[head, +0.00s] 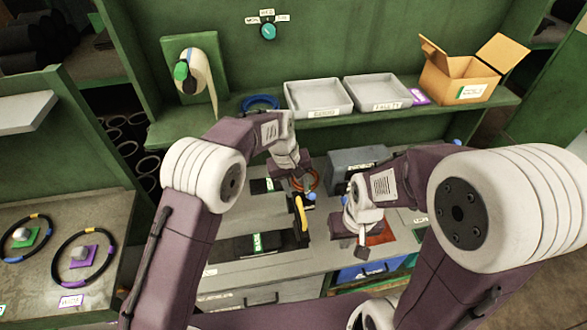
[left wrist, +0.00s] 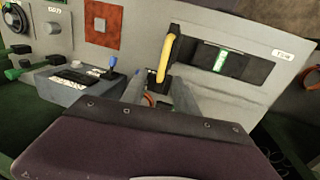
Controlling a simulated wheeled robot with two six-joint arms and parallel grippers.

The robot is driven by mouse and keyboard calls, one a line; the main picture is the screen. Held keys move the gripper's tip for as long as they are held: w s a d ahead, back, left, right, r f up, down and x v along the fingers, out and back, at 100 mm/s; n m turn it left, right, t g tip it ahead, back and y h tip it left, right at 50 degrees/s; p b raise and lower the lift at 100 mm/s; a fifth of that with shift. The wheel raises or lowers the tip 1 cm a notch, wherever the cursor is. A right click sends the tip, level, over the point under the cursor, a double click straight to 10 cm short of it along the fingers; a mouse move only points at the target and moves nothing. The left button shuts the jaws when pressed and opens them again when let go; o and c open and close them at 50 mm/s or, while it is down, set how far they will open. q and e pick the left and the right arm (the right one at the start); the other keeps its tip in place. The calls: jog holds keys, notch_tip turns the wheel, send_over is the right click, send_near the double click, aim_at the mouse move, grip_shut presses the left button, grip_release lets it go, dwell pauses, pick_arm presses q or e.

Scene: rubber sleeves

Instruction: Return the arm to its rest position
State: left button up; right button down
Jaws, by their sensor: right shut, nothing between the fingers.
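My left gripper (head: 297,188) hangs over the back-middle of the workbench, with its arm coming in from the left. In the left wrist view its two fingers (left wrist: 160,95) stand apart, so it is open. An orange ring (head: 311,180) lies close by it; part of the ring shows low between the fingers in the left wrist view (left wrist: 149,99). I cannot tell whether they touch. My right gripper (head: 362,253) is shut and empty, above the front right part of the bench near a red-brown square pad (head: 381,235).
A grey box (head: 352,163) is behind my right wrist. Two grey trays (head: 318,112) (head: 378,106), a blue ring (head: 261,102) and an open cardboard box (head: 458,83) stand on the shelf. Black rings (head: 84,283) lie at left.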

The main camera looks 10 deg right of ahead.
pick_arm(q)
jog(key=s+a+r+n+t+b, duration=0.1)
jog(key=a+n+b, duration=0.15)
jog(key=a, duration=0.55)
jog(key=s+a+r+n+b, duration=0.1)
jog(key=a+r+b, duration=0.15)
jog(key=a, duration=0.65)
jog(key=s+a+f+m, duration=0.1)
jog(key=s+a+f, duration=0.2)
jog(key=s, duration=0.2)
jog(key=s+a+f+m+y+b, duration=0.1)
jog(key=s+a+f, duration=0.2)
jog(key=s, duration=0.3)
jog(key=s+a+f+m+y, duration=0.1)
jog(key=s+a+f+m, duration=0.1)
jog(key=s, duration=0.3)
jog(key=shift+s+a+f, duration=0.3)
jog(key=shift+a+f, duration=0.25)
jog(key=shift+f, duration=0.3)
jog(key=shift+s, duration=0.1)
jog(key=shift+d, duration=0.1)
